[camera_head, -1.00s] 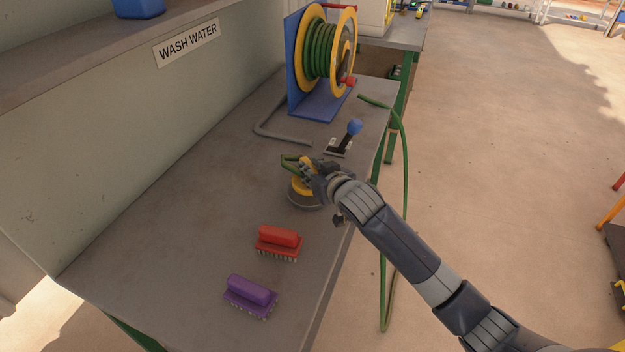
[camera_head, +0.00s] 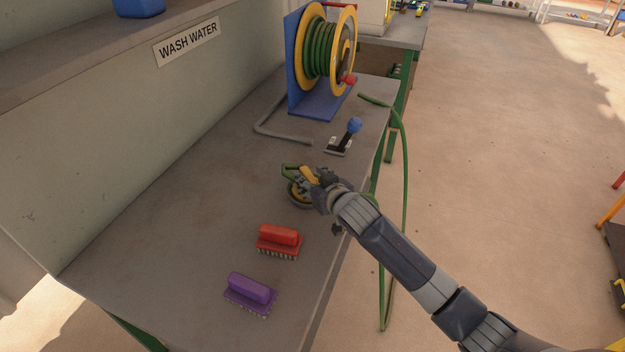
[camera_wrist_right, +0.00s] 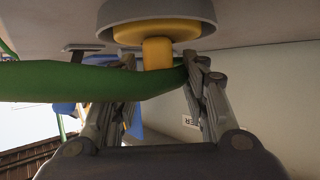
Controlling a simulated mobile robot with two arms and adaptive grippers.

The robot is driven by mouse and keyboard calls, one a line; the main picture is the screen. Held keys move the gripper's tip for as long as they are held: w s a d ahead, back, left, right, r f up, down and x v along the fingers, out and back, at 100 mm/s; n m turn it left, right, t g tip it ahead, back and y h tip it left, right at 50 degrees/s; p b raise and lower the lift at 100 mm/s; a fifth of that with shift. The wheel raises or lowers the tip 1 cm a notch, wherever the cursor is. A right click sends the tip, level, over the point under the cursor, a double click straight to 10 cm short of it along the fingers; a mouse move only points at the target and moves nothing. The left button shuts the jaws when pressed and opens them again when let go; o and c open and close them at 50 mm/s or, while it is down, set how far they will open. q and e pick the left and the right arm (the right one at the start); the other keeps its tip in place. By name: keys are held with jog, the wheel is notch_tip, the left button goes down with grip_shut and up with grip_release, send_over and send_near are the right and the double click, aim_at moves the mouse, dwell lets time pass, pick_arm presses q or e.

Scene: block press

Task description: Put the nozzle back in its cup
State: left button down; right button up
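The nozzle (camera_head: 308,174) is yellow with a green hose part at its top. Its wide yellow base sits within the rim of the round grey cup (camera_head: 291,203). In the right wrist view the yellow neck (camera_wrist_right: 157,53) runs from the base into the grey cup (camera_wrist_right: 207,14). My right gripper (camera_head: 322,187) is at the nozzle's right side. Its fingers (camera_wrist_right: 160,75) stand apart on both sides of the neck, with small gaps showing. The green hose (camera_wrist_right: 80,82) crosses in front of them and hides part of the left finger. My left gripper is out of view.
A red brush (camera_head: 279,238) and a purple brush (camera_head: 250,290) lie on the grey bench (camera_head: 170,240). A blue-knobbed lever (camera_head: 354,126) and a hose reel (camera_head: 320,50) stand farther back. A green hose (camera_head: 404,190) hangs over the bench's right edge.

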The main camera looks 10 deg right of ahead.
jog(key=shift+r, duration=0.1)
jog(key=shift+s+r, duration=0.15)
jog(key=v, duration=1.1)
jog(key=shift+s+r, duration=0.2)
jog(key=shift+s, duration=0.1)
jog(key=shift+d, duration=0.2)
